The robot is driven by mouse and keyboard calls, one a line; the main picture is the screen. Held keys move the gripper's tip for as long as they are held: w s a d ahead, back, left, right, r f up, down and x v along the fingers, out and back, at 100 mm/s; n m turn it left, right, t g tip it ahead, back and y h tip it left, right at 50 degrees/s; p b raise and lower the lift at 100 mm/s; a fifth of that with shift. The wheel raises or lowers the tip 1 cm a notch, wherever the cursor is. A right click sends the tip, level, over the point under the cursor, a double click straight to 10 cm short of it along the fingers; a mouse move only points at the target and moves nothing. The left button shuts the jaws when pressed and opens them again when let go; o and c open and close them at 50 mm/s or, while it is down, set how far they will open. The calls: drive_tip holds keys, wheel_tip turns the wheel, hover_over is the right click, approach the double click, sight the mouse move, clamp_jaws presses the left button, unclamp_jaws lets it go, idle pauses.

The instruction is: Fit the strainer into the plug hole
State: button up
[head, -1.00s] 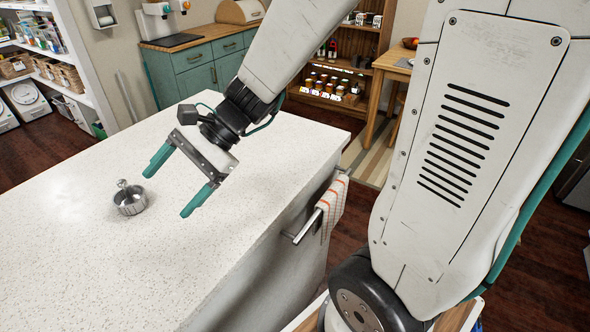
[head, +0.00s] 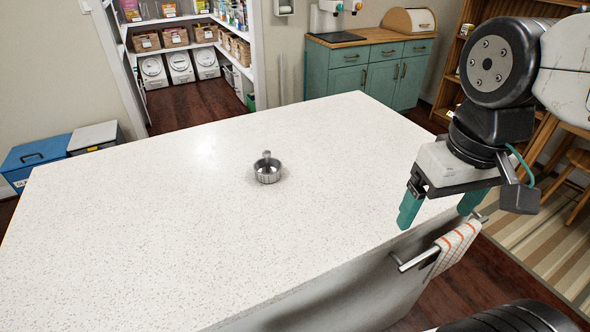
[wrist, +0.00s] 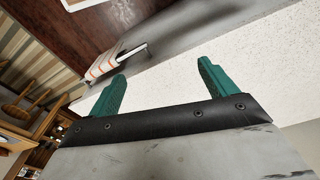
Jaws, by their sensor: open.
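The strainer (head: 267,171) is a small metal cup with a knob standing up from it. It sits upright on the white speckled worktop (head: 150,220), near the middle of the head view. My gripper (head: 438,212) is open and empty at the right, by the worktop's near right edge, well apart from the strainer. In the wrist view my gripper's two teal fingers (wrist: 160,92) are spread with nothing between them, and the strainer does not show. No plug hole or sink shows in either view.
A rail with a striped towel (head: 455,247) juts from the worktop's right side, below my gripper. The worktop around the strainer is clear. Teal cabinets (head: 370,75), pantry shelves (head: 180,30) and blue and grey bins (head: 40,157) stand beyond.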

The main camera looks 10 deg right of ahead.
drive_tip(key=w+a+f+n+g, duration=0.2)
drive_tip(key=w+a, duration=0.5)
drive_tip(key=w, duration=0.5)
drive_tip(key=n+t, duration=0.1)
drive_tip(key=t, duration=0.1)
approach(267, 153)
wheel_tip(267, 153, down, 6)
drive_tip(key=shift+w+d+r, duration=0.1)
drive_tip(key=shift+d+r, duration=0.05)
drive_tip(key=shift+r, duration=0.05)
drive_tip(key=f, duration=0.5)
drive_tip(key=w+f, duration=0.1)
drive_tip(key=f, duration=0.1)
drive_tip(key=shift+w+f, duration=0.1)
drive_tip(key=shift+f, duration=0.15)
drive_tip(key=shift+c, duration=0.3)
drive_tip(key=c, duration=1.1)
drive_tip(key=shift+r, duration=0.1)
